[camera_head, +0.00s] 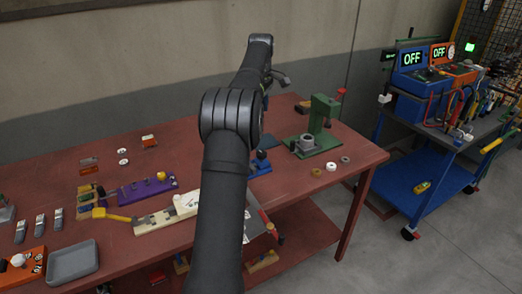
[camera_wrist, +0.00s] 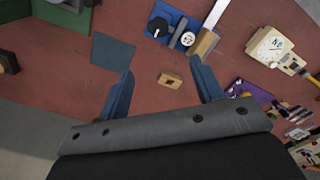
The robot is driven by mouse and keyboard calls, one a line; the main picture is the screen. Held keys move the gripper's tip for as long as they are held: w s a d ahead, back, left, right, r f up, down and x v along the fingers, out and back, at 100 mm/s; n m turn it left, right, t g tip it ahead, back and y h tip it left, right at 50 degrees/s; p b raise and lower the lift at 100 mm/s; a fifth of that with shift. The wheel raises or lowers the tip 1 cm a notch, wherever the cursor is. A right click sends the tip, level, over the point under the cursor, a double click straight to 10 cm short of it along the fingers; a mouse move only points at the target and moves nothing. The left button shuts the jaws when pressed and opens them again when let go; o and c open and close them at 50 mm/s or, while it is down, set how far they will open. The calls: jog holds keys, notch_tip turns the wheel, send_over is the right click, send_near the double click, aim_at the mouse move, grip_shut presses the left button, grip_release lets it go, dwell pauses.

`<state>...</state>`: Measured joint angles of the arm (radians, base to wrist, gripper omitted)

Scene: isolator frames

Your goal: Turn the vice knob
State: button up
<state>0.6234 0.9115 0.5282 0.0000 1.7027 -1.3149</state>
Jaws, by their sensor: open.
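A small blue fixture with a black round knob (camera_head: 261,155) stands on the red table, just right of my arm; it may be the vice. In the wrist view a blue base (camera_wrist: 178,20) with a black knob (camera_wrist: 158,27) lies at the top, beyond my fingertips. My gripper (camera_wrist: 162,66) is open and empty, with its two blue fingers apart. A small wooden block (camera_wrist: 170,79) shows on the table between the fingers, and they do not touch it. In the head view my arm hides part of the blue fixture's surroundings.
A green press-like stand (camera_head: 322,118) is at the table's right. A purple rack (camera_head: 147,189) and a cream board (camera_head: 155,216) lie left of my arm. A dark blue flat square (camera_wrist: 112,52) lies near my left finger. Bare red table surrounds the wooden block.

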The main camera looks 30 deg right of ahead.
aim_at(261, 152)
notch_tip(261, 152, down, 17)
jog(key=shift+w+d+f, duration=0.1)
jog(key=shift+f, duration=0.05)
dwell(0.5)
jog(key=c, duration=1)
